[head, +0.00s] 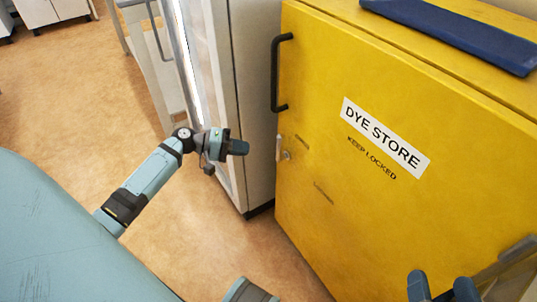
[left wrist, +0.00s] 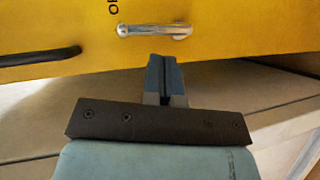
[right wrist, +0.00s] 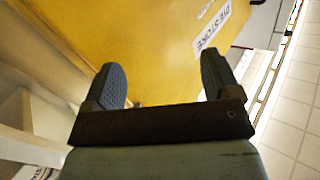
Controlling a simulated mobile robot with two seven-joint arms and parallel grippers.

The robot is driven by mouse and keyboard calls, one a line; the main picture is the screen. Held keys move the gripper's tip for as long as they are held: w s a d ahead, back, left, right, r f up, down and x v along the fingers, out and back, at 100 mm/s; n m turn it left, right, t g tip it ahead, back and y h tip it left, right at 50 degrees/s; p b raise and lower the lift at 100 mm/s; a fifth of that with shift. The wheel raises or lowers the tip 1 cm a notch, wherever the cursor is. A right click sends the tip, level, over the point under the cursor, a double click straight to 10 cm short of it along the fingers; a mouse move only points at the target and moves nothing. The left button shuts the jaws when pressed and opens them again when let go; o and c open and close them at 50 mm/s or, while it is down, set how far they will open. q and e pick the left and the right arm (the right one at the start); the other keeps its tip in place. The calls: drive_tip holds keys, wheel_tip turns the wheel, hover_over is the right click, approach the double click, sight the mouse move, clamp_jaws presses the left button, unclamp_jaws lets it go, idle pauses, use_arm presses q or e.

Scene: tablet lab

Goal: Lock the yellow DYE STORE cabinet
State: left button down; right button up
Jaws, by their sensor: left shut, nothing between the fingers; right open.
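The yellow DYE STORE cabinet (head: 370,225) stands at the right of the head view, its door apparently closed. A black bar handle (head: 276,75) is near the door's left edge. Below it is a small metal lever (head: 278,147), upright in the head view, with a round metal fitting (head: 287,155) beside it. The lever (left wrist: 153,30) also shows in the left wrist view, beside partly cut-off lettering. My left gripper (head: 243,147) is shut and empty, just short of the lever, apparently apart from it. My right gripper (head: 440,280) is open and empty before the cabinet's lower right.
A dark blue flat object (head: 455,32) lies on the cabinet top. A pale glass-fronted cabinet (head: 240,100) stands just left of the yellow one. Small door markings (head: 323,192) are too small to read. The brown floor (head: 60,95) at left is clear.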

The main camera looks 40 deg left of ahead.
use_arm(q)
drive_tip(key=a+h+b, duration=0.1)
drive_tip(key=w+a+r+b, duration=0.1)
drive_tip(key=a+r+h+b, duration=0.1)
drive_tip(key=shift+w+a+r+t+h, duration=0.1)
drive_tip(key=shift+w+a+t+h, duration=0.2)
drive_tip(key=shift+a+t, duration=0.1)
use_arm(e)
drive_tip(key=shift+s+a+f+y, duration=0.35)
drive_tip(key=shift+f+y, duration=0.05)
drive_tip(key=shift+f, duration=0.2)
use_arm(q)
drive_tip(key=b+x, duration=0.2)
drive_tip(key=x, duration=0.8)
use_arm(e)
wheel_tip(320, 180, down, 4)
drive_tip(key=shift+a+r+n+g, duration=0.1)
drive_tip(key=shift+n+g, duration=0.2)
drive_tip(key=shift+g, duration=0.3)
use_arm(q)
drive_tip(key=shift+d, duration=0.1)
use_arm(e)
drive_tip(key=shift+r, duration=0.15)
